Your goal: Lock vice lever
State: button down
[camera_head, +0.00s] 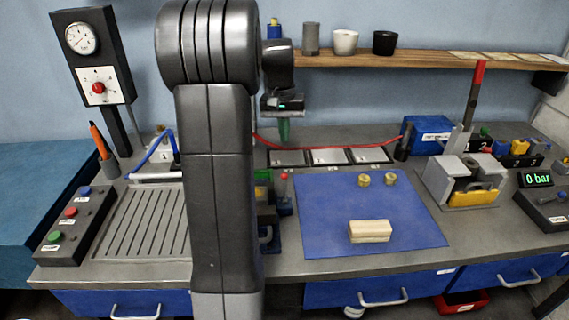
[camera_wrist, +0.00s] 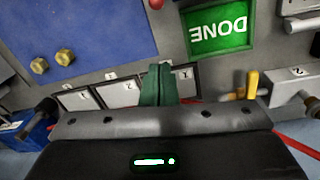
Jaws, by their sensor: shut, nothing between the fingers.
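The grey vice (camera_head: 437,182) stands at the right of the bench, beside the blue mat. A yellow piece (camera_head: 474,196) sits at its front. A dark lever with a red tip (camera_head: 475,92) stands nearly upright at the back of the vice, leaning slightly right. My gripper (camera_head: 284,132) is far to the left of the lever, above the back of the bench, pointing down. Its green fingers (camera_wrist: 158,84) are together and empty in the wrist view. The vice and lever are not seen in the wrist view.
The blue mat (camera_head: 325,220) carries a pale block (camera_head: 369,231) and two brass nuts (camera_head: 377,180). Numbered tiles (camera_head: 328,157) lie behind it. A shelf (camera_head: 425,60) with cups runs along the wall. A blue box (camera_head: 428,133) stands left of the lever. A red cable (camera_head: 345,147) crosses the back.

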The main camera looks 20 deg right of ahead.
aim_at(285, 187)
jog(key=shift+f, duration=0.1)
jog(key=f, duration=0.6)
jog(key=f+p, duration=0.1)
jog(key=f, duration=0.3)
jog(key=shift+s+d+f, duration=0.1)
jog(key=shift+d, duration=0.2)
jog(key=s, duration=0.1)
jog(key=s+a+r, duration=0.1)
jog(key=s, duration=0.1)
jog(key=shift+s+a+r+p, duration=0.2)
jog(key=shift+a+r+p, duration=0.1)
jog(key=shift+a+p, duration=0.1)
jog(key=shift+b, duration=0.35)
jog(key=shift+s+r+t+b, duration=0.15)
jog(key=shift+s+t+b, duration=0.1)
jog(key=shift+t+b, duration=0.25)
